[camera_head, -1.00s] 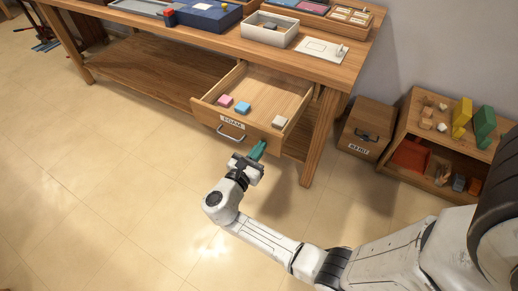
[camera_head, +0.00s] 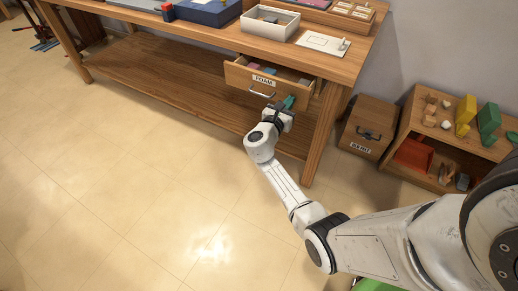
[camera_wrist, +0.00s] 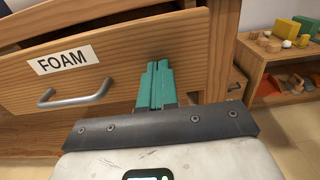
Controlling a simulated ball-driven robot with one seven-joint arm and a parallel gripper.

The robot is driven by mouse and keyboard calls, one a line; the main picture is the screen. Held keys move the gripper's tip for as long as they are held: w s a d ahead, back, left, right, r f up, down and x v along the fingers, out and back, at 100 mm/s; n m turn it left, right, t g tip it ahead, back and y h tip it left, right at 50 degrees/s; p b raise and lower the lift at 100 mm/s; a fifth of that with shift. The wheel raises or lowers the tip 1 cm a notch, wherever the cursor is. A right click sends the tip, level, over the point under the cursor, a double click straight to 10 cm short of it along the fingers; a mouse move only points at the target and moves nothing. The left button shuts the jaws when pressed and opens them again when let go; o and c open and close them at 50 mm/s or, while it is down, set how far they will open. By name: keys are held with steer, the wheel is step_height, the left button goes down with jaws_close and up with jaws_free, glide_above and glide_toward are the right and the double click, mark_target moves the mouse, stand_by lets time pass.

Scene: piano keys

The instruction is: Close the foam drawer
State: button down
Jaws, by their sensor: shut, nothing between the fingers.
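The foam drawer (camera_head: 252,84) is part way out of the wooden workbench (camera_head: 175,90), with a gap above its front. Its front bears a FOAM label (camera_wrist: 66,60) and a metal handle (camera_wrist: 74,95). Pink and blue pieces show inside it in the head view. My gripper (camera_head: 289,102), with teal fingers, is shut and empty. In the wrist view the fingertips (camera_wrist: 155,70) are at the drawer front, right of the handle, and seem to touch it; exact contact is hard to tell.
A wooden box (camera_head: 365,128) with a handle stands on the floor right of the bench. Beside it is a low shelf (camera_head: 418,100) with coloured blocks. Trays and a blue box (camera_head: 212,12) sit on the bench top. The floor left is clear.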

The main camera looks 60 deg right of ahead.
steer(key=d+b, duration=0.1)
steer(key=d, duration=0.2)
steer(key=d+b, duration=0.1)
steer(key=d, duration=0.2)
steer(key=shift+d+f+b, duration=0.2)
steer(key=shift+d+b, duration=0.1)
steer(key=shift+b, duration=0.05)
steer(key=shift+w+d+r+b, duration=0.1)
steer(key=shift+d+b, duration=0.2)
steer(key=shift+d, duration=0.4)
steer(key=shift+r, duration=0.1)
steer(key=shift+w+d+r, duration=0.1)
steer(key=shift+d+r, duration=0.05)
